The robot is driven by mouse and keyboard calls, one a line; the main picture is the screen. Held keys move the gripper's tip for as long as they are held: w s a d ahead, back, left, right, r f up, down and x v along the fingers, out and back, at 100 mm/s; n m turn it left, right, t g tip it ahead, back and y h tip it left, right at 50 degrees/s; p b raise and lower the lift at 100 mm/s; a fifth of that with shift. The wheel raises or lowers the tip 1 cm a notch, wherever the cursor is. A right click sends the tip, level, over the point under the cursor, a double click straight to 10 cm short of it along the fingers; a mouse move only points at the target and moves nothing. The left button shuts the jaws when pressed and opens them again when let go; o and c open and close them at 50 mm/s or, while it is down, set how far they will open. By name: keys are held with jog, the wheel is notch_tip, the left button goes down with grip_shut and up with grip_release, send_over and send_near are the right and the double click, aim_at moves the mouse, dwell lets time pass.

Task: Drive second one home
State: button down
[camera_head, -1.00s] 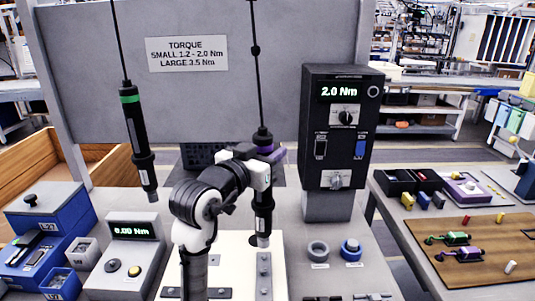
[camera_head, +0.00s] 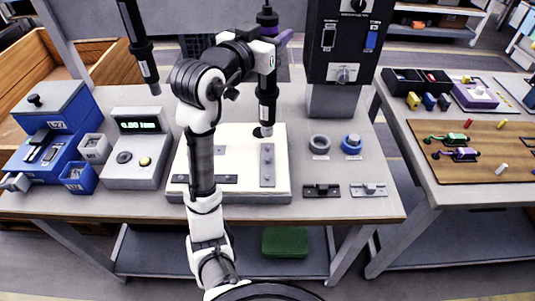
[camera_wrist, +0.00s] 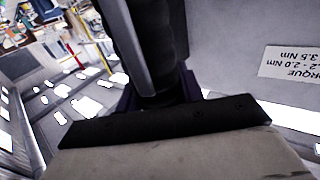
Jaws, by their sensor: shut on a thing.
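The black screwdriver with a purple band (camera_head: 267,18) hangs upright from above. My gripper (camera_head: 272,48) is shut around its upper body, beside the purple band. In the wrist view its dark body (camera_wrist: 160,50) fills the top middle, close to the jaws. The screwdriver's lower end is over the back of the white plate (camera_head: 226,150); I cannot tell whether it touches anything there. A grey bar (camera_head: 267,165) with several screw points lies front-to-back at the plate's right. Another dark bar (camera_head: 205,179) lies across its front left, partly behind my arm.
A second screwdriver (camera_head: 140,50) hangs at left, above the torque tester (camera_head: 137,150). The black controller box (camera_head: 343,45) stands at right. A grey ring (camera_head: 320,143) and blue ring (camera_head: 352,144) sit right of the plate.

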jog(key=shift+s, duration=2.5)
jog(key=shift+f, duration=0.1)
jog(key=shift+f+b, duration=1.05)
jog(key=shift+f, duration=0.3)
